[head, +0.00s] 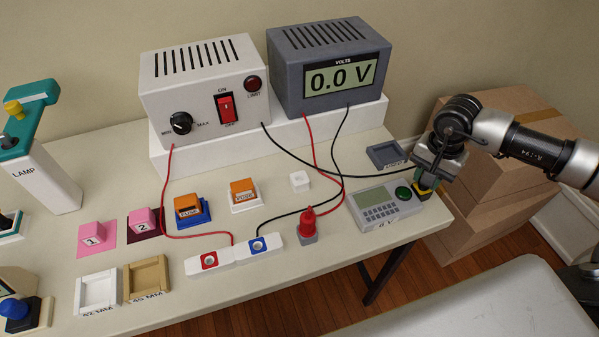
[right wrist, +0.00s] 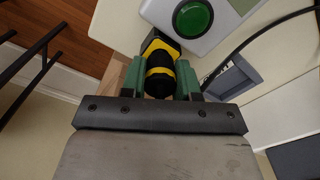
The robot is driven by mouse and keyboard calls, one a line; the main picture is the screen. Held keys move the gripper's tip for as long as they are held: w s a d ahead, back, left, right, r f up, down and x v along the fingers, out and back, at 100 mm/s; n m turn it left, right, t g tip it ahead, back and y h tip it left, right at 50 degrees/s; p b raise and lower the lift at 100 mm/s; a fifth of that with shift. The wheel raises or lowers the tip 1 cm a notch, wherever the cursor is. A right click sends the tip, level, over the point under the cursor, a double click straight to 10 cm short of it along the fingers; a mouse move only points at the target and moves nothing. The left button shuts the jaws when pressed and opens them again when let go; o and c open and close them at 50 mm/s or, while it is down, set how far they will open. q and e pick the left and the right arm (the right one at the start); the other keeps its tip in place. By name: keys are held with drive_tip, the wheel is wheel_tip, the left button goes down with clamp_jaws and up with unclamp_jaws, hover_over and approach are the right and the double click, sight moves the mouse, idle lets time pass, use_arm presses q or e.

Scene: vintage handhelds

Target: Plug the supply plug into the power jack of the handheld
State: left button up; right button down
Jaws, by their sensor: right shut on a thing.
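The handheld (head: 377,213), a light grey box with a display and keys, lies near the table's right front edge. Its round green button (head: 403,193) also shows in the right wrist view (right wrist: 193,18). My right gripper (head: 428,184) is at the handheld's right end, its green fingers shut on the supply plug (right wrist: 159,82). The plug is black with yellow bands. In the right wrist view its front end meets the handheld's edge; I cannot tell how deep it sits, and the jack is hidden. My left gripper is not in view.
A black cable (head: 330,164) runs from the white power supply (head: 203,90) towards my right gripper. A grey square holder (head: 386,155) lies behind the handheld. A red plug (head: 307,225) stands to its left. Cardboard boxes (head: 500,190) stand beyond the table's right edge.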

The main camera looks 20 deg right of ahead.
drive_tip(key=shift+f+b, duration=0.5)
drive_tip(key=shift+b, duration=0.05)
drive_tip(key=c, duration=0.8)
unclamp_jaws()
drive_tip(key=shift+r, duration=0.1)
drive_tip(key=shift+c, duration=1.2)
drive_tip(key=shift+r, duration=0.1)
drive_tip(key=shift+r+p, duration=2.15)
drive_tip(key=shift+r, duration=1.3)
drive_tip(key=shift+f, duration=0.1)
